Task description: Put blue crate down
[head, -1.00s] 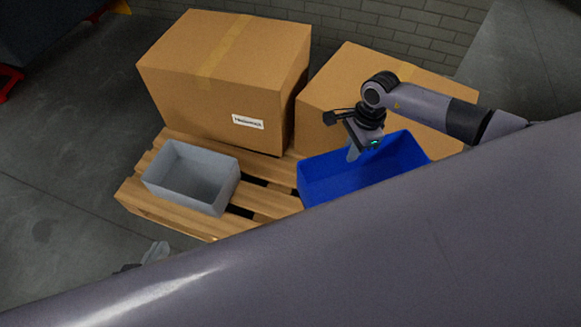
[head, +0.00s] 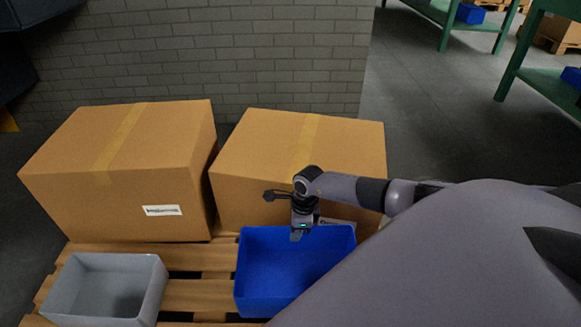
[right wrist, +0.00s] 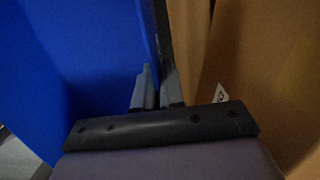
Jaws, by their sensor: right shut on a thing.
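The blue crate (head: 262,270) is an open-topped bin at the right of the pallet (head: 205,297), in front of a cardboard box. My right gripper (head: 297,235) is shut on the crate's back wall. The right wrist view shows the fingers (right wrist: 158,88) pinching the rim of the blue crate (right wrist: 90,60), with brown cardboard just beside it. My arm hides the crate's lower right side, and I cannot tell whether its base touches the pallet. My left gripper is not in view.
A grey bin (head: 100,295) stands on the pallet to the left of the blue crate, with bare slats between. Two large cardboard boxes, left (head: 125,175) and right (head: 330,155), stand behind. A brick wall (head: 240,60) is at the back. Green shelving (head: 520,75) is at far right.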

